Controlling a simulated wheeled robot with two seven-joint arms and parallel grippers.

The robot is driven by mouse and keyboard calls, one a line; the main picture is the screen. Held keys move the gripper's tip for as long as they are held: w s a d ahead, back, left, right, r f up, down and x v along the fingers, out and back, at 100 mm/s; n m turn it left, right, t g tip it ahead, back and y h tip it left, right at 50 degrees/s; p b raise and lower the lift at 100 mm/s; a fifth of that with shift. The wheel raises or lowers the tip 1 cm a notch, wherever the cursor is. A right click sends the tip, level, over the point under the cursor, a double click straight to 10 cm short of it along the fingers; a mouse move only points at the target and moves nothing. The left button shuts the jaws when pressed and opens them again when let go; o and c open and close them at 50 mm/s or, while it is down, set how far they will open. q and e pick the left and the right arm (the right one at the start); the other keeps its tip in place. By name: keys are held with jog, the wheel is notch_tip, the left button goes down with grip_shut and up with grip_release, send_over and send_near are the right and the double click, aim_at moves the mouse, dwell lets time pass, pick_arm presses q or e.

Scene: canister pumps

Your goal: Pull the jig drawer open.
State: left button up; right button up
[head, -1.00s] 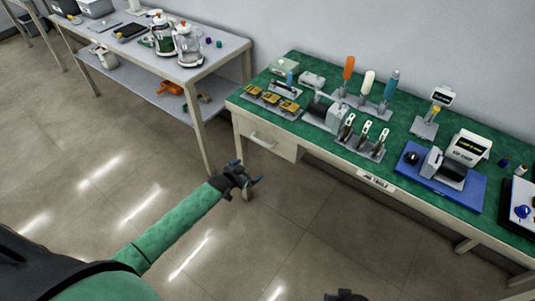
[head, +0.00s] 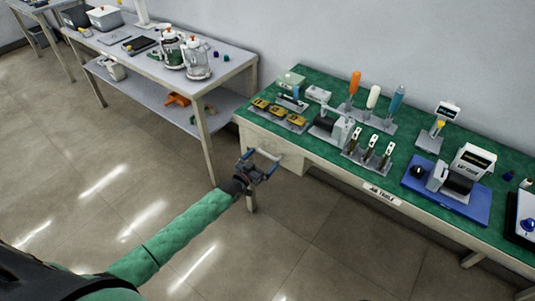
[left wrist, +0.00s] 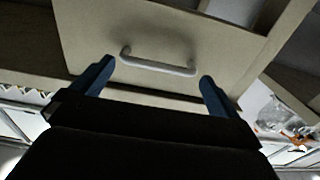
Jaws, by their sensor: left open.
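The jig drawer (head: 290,158) is a cream front under the left end of the green-topped jig table. It looks shut. Its pale bar handle (head: 267,154) shows just beyond my left gripper (head: 260,166), and in the left wrist view the handle (left wrist: 158,65) lies ahead, between the lines of the two blue fingers. My left gripper (left wrist: 154,80) is open and empty, with its fingers spread to either side of the handle. I cannot tell whether the fingers reach the handle in depth. My right gripper is not in view.
The jig table (head: 383,195) carries yellow jigs (head: 279,112), screwdrivers in a stand, a blue mat (head: 447,190) with a device, and other tools on top. A grey bench (head: 230,62) with glass canisters stands to the left. The floor in front is clear.

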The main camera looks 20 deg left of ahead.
pick_arm(q)
jog(key=shift+p+x, duration=0.3)
jog(key=shift+x, duration=1.6)
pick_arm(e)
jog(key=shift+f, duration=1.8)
pick_arm(q)
jog(key=c, duration=1.1)
jog(key=shift+s+a, duration=0.1)
jog(key=shift+s, duration=0.15)
jog(key=p+v, duration=0.5)
jog(key=v, duration=1.7)
jog(key=shift+s+r, duration=0.1)
jog(key=shift+s, duration=0.05)
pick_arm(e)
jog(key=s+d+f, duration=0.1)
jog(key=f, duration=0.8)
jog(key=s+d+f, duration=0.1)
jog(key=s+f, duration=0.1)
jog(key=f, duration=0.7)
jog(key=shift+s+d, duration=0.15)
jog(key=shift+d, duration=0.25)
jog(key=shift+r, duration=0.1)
pick_arm(q)
jog(key=o, duration=1.1)
